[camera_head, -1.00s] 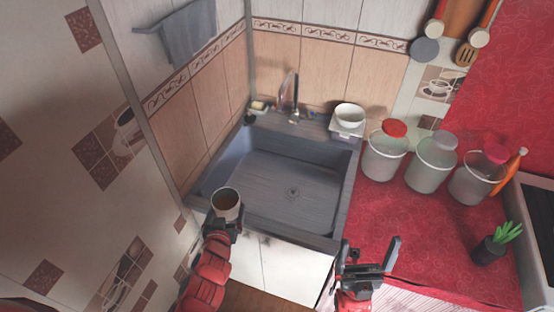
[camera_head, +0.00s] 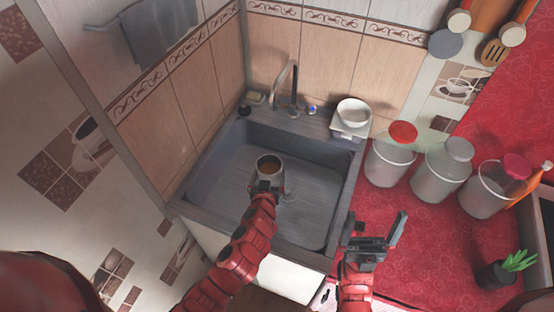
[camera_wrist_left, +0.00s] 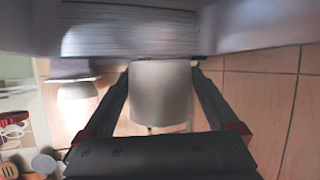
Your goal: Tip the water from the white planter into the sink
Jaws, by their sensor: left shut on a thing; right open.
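The white planter (camera_head: 269,160) is upright in the head view, with brownish content showing inside its rim. My left gripper (camera_head: 264,184) is shut on it and holds it over the basin of the grey sink (camera_head: 225,180). In the left wrist view the planter (camera_wrist_left: 160,95) sits between the two fingers of my left gripper (camera_wrist_left: 160,100). My right gripper (camera_head: 375,240) is open and empty above the red counter, right of the sink. The planter and my left arm hide part of the sink floor.
A faucet (camera_head: 293,90) stands at the sink's back edge. A white bowl (camera_head: 353,112) sits on a stand at the back right corner. Several lidded jars, one with a red lid (camera_head: 390,160), and a small plant (camera_head: 505,270) stand on the red counter (camera_head: 420,235).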

